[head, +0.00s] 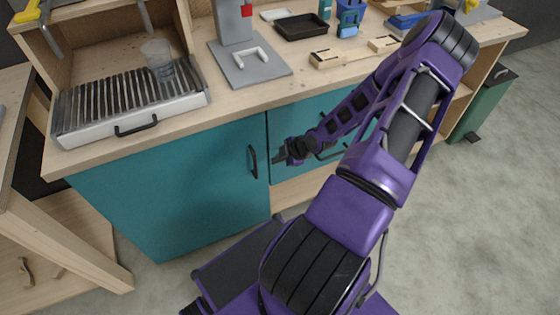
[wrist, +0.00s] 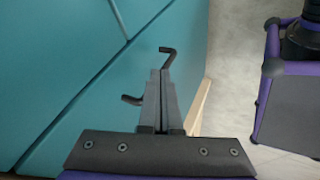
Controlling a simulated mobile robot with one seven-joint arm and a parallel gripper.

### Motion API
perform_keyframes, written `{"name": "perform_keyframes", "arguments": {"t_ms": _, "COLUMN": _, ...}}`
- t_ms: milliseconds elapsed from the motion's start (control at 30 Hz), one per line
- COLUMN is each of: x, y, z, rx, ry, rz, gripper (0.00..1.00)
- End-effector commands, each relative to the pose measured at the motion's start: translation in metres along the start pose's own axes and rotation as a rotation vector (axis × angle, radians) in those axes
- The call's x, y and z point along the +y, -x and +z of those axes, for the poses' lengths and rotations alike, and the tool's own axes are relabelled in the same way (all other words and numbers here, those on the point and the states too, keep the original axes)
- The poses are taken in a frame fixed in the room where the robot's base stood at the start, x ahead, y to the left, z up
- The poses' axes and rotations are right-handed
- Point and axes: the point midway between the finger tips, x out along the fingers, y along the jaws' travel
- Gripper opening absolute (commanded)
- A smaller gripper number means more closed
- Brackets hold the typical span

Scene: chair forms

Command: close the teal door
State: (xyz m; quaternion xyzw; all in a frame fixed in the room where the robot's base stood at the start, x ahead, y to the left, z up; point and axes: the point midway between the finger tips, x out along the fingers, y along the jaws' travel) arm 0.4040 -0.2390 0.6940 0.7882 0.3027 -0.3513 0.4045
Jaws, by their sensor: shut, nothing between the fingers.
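The teal door (head: 165,190) is the large left panel of the workbench front, with a black upright handle (head: 252,162) near its right edge. It looks about flush with the panel beside it; I cannot tell whether a small gap remains. My gripper (head: 279,157) is shut and empty, just right of that handle and apparently apart from it. In the wrist view, the shut fingers (wrist: 157,75) lie in front of teal panels. A dark bent handle (wrist: 168,51) shows on both sides of the fingers, its middle hidden.
A teal panel (head: 290,128) lies right of the door, with pale wood below. The wooden worktop (head: 225,110) above holds a ribbed tray (head: 70,128), a clear cup (head: 157,55) and tools. A wooden frame (head: 70,245) stands at left. Grey floor (head: 450,220) is free at right.

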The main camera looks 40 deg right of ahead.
Motion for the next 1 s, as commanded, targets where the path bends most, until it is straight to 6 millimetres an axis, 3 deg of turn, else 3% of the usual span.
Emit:
{"name": "perform_keyframes", "arguments": {"t_ms": 67, "x": 0.002, "y": 0.001, "z": -0.002, "rx": 0.0, "ry": 0.0, "rz": 0.001, "gripper": 0.0}}
{"name": "perform_keyframes", "arguments": {"t_ms": 100, "x": 0.005, "y": 0.016, "z": -0.001, "rx": -0.002, "ry": -0.004, "rz": 0.005, "gripper": 0.0}}
{"name": "perform_keyframes", "arguments": {"t_ms": 200, "x": 0.005, "y": 0.037, "z": -0.001, "rx": -0.001, "ry": -0.004, "rz": 0.004, "gripper": 0.0}}
{"name": "perform_keyframes", "arguments": {"t_ms": 500, "x": 0.007, "y": 0.084, "z": 0.001, "rx": 0.0, "ry": -0.004, "rz": 0.002, "gripper": 0.0}}
{"name": "perform_keyframes", "arguments": {"t_ms": 700, "x": 0.007, "y": 0.097, "z": 0.002, "rx": 0.001, "ry": -0.001, "rz": 0.002, "gripper": 0.0}}
{"name": "perform_keyframes", "arguments": {"t_ms": 1000, "x": 0.006, "y": 0.099, "z": 0.003, "rx": 0.0, "ry": 0.001, "rz": 0.0, "gripper": 0.0}}
